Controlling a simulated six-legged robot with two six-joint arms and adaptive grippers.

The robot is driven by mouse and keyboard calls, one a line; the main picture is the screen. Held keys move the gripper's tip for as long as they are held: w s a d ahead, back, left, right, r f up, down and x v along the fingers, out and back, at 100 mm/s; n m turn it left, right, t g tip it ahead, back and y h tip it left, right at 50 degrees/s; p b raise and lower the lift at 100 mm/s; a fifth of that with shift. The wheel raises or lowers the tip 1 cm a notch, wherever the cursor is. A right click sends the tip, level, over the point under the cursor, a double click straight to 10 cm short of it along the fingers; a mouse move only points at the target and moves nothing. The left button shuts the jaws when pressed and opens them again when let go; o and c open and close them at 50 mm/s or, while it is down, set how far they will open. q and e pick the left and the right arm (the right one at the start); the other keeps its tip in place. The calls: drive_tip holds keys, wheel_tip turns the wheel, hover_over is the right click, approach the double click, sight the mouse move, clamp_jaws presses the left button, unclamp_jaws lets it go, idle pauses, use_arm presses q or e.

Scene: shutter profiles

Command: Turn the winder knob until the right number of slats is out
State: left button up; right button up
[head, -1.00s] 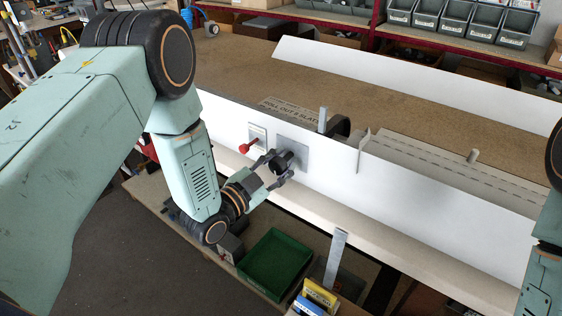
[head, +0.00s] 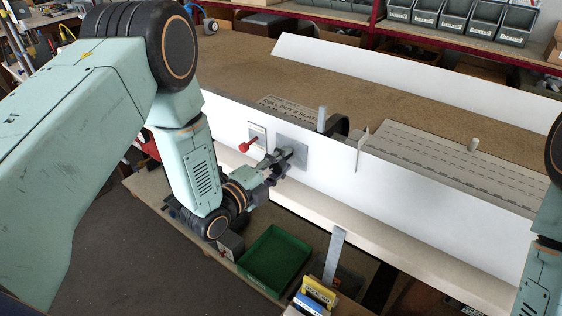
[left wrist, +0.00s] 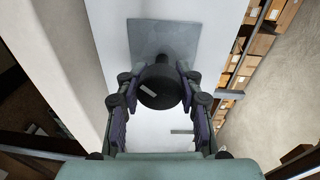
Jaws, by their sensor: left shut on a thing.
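The dark round winder knob (left wrist: 158,88) sits in front of a grey square plate, which shows beside it in the head view (head: 318,160). My left gripper (head: 283,163) is shut on the knob; in the left wrist view its fingers lie on both sides of it. The grey slatted curtain (head: 430,150) lies on the bench behind the white panel, with a small peg (head: 473,144) near its far edge. A sign (head: 285,108) behind the panel speaks of rolling out slats; its number is too small to tell. My right gripper is outside the view.
A red-knobbed lever (head: 244,147) sticks out of the panel (head: 430,180) just left of the knob. A green crate (head: 272,262) stands below.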

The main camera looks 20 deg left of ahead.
use_arm(q)
drive_tip(key=m, duration=0.5)
drive_tip(key=shift+s+f+y, duration=0.25)
drive_tip(key=shift+f+y, duration=0.15)
drive_tip(key=m, duration=0.5)
drive_tip(key=shift+a+y+b, duration=0.1)
drive_tip(key=shift+y+b, duration=0.25)
drive_tip(key=shift+y, duration=0.05)
drive_tip(key=shift+m, duration=0.3)
